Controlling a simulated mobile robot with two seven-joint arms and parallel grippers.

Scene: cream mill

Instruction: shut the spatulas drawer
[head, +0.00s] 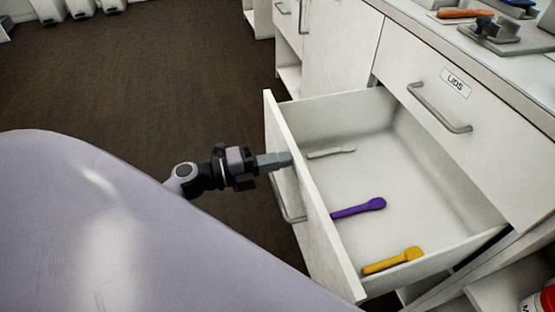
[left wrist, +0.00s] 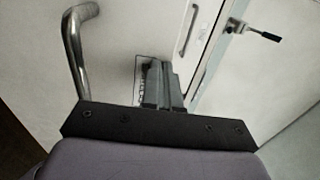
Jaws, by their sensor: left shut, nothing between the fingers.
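The spatulas drawer (head: 400,250) is pulled well out from the white cabinet in the head view. A purple spatula (head: 358,208), a yellow spatula (head: 392,260) and a whitish one (head: 331,152) lie in it. My left gripper (head: 286,160) is shut and empty, its fingertips at the outer face of the drawer front (head: 312,200), near the top edge. Whether they touch it I cannot tell. The drawer's bar handle (head: 287,200) is just below the gripper; a metal bar handle (left wrist: 78,50) also shows left of the fingers (left wrist: 163,85) in the left wrist view. My right gripper is out of view.
A closed drawer labelled LIDS (head: 455,84) with its handle (head: 440,108) is to the right of the open drawer. The counter (head: 420,22) above holds an orange-handled tool (head: 465,14) and metal items. Dark floor (head: 150,80) is open to the left.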

